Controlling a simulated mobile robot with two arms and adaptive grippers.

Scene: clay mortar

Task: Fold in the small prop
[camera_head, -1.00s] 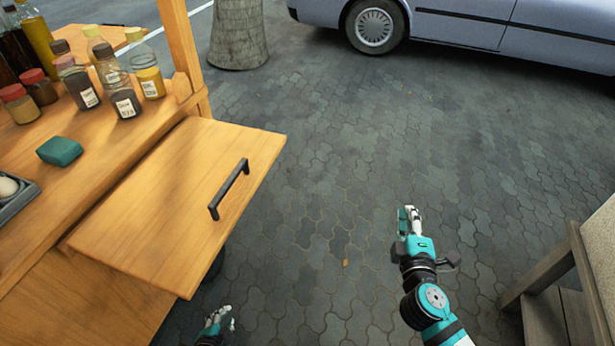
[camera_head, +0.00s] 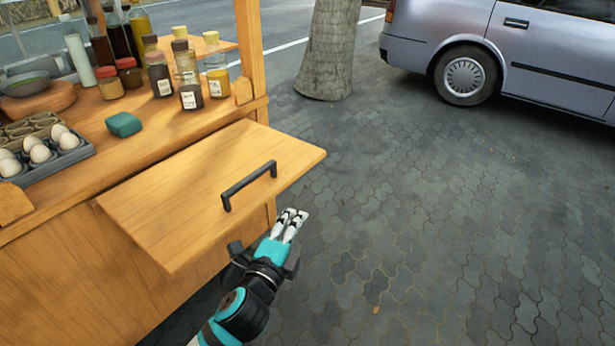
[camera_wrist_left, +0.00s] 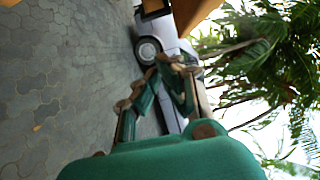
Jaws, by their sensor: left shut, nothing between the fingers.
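The small prop is not seen; the fold-out wooden shelf (camera_head: 190,205) with its black handle (camera_head: 249,186) sticks out level from the cart and hides what is below it. My left gripper (camera_head: 292,220) is beside and below the shelf's near edge, to the right of the cart front. Its fingers are closed together and empty. In the left wrist view the gripper (camera_wrist_left: 165,68) points past a brown wooden piece (camera_wrist_left: 192,14) at the top edge, apart from it. My right gripper is out of view.
A tree trunk (camera_head: 328,50) and a parked car (camera_head: 560,50) stand beyond. The paving (camera_head: 430,220) to the right is clear.

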